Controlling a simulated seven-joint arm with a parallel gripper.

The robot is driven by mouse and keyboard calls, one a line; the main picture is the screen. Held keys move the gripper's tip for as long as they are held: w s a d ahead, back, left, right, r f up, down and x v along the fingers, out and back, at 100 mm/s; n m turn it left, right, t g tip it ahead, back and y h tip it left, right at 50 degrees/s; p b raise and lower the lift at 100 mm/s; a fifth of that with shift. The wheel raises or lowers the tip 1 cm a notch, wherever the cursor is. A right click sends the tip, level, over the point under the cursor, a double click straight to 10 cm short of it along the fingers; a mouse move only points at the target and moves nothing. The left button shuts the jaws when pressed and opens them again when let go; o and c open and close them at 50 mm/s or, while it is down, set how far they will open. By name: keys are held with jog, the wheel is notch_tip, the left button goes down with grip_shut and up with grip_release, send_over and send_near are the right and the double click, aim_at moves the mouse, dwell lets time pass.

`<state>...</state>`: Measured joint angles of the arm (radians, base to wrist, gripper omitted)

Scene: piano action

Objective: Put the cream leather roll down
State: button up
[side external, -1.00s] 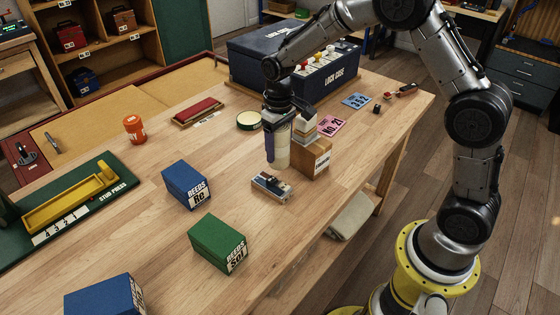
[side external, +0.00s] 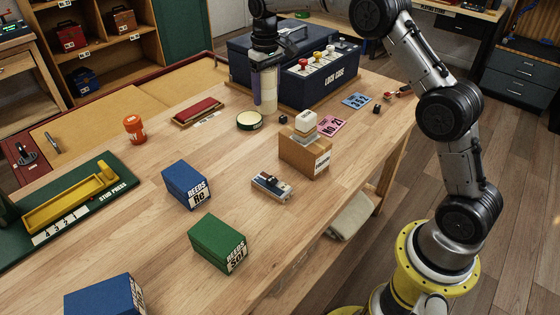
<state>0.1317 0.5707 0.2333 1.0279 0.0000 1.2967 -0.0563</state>
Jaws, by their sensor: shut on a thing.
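The cream leather roll (side external: 269,97) is upright in my gripper (side external: 264,74), in front of the blue lock case (side external: 268,52). My gripper is shut on its upper part from above, and a dark finger covers its left side. The roll's lower end is just behind and right of a round lidded tin (side external: 249,120). I cannot tell whether the roll touches the table or hangs slightly above it.
A cardboard box (side external: 304,154) with white pieces on top, a small device (side external: 272,186), and blue (side external: 187,184) and green (side external: 218,243) reed boxes stand on the table (side external: 150,235). A small black cube (side external: 283,119) is near the roll.

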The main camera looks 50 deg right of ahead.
jog(key=shift+r+n, duration=0.3)
jog(key=shift+n, duration=0.1)
jog(key=shift+f, duration=0.3)
jog(key=s+a+f+n, duration=0.25)
jog(key=s+a, duration=0.45)
jog(key=s, duration=0.5)
jog(key=shift+m, duration=0.35)
jog(key=w+f, duration=0.3)
jog(key=w, duration=0.1)
jog(key=w+f, duration=0.3)
jog(key=w, duration=0.2)
jog(key=w+f, duration=0.3)
jog(key=w, duration=0.2)
jog(key=shift+w+f, duration=0.15)
jog(key=shift+f, duration=0.05)
jog(key=shift+w+f, duration=0.15)
jog(key=shift+f, duration=1.5)
jog(key=shift+f, duration=0.2)
